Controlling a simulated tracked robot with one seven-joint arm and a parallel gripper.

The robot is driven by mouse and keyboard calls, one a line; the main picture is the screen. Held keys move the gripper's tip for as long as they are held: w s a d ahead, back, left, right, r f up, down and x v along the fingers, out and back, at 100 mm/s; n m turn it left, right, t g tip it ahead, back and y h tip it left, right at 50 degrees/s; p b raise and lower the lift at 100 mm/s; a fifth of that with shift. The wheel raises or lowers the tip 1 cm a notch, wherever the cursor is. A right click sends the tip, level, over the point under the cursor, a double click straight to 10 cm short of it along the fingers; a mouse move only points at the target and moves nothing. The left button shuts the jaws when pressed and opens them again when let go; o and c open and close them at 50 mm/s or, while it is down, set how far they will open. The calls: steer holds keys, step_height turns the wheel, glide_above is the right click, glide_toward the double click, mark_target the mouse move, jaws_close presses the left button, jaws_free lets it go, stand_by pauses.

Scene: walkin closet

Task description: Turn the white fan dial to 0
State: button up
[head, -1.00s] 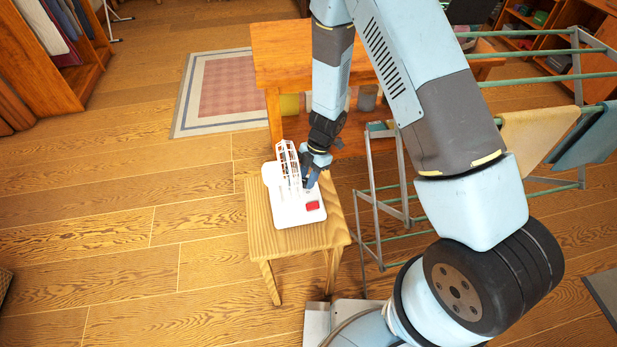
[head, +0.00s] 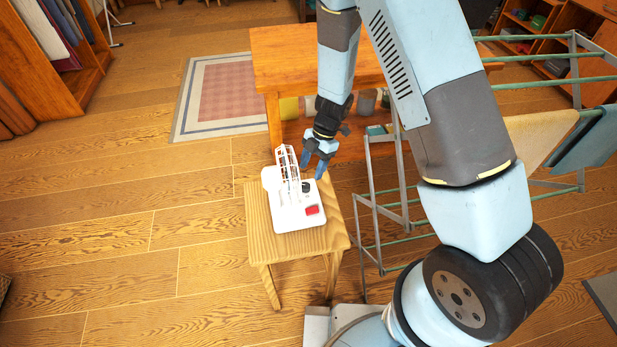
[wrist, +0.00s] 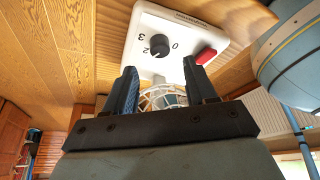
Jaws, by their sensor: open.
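The white fan (head: 284,212) stands on a small wooden stool, its cage upright on a flat base. Its black dial (head: 306,187) is uncovered on the base, beside the red switch (head: 312,210). In the wrist view the dial (wrist: 160,46) sits among the printed marks 0, 2 and 3. A pale mark shows on its lower-left edge, near the 2; the exact setting is hard to tell. My gripper (head: 313,168) is open and empty, above and behind the dial, apart from it. In the wrist view its fingers (wrist: 160,72) are spread below the dial.
A wooden table (head: 280,62) stands behind. A drying rack (head: 375,215) with hanging cloths is close on the right. The floor left of the stool is clear.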

steer(key=v, duration=0.7)
steer(key=shift+r, duration=0.2)
steer(key=shift+w, duration=0.2)
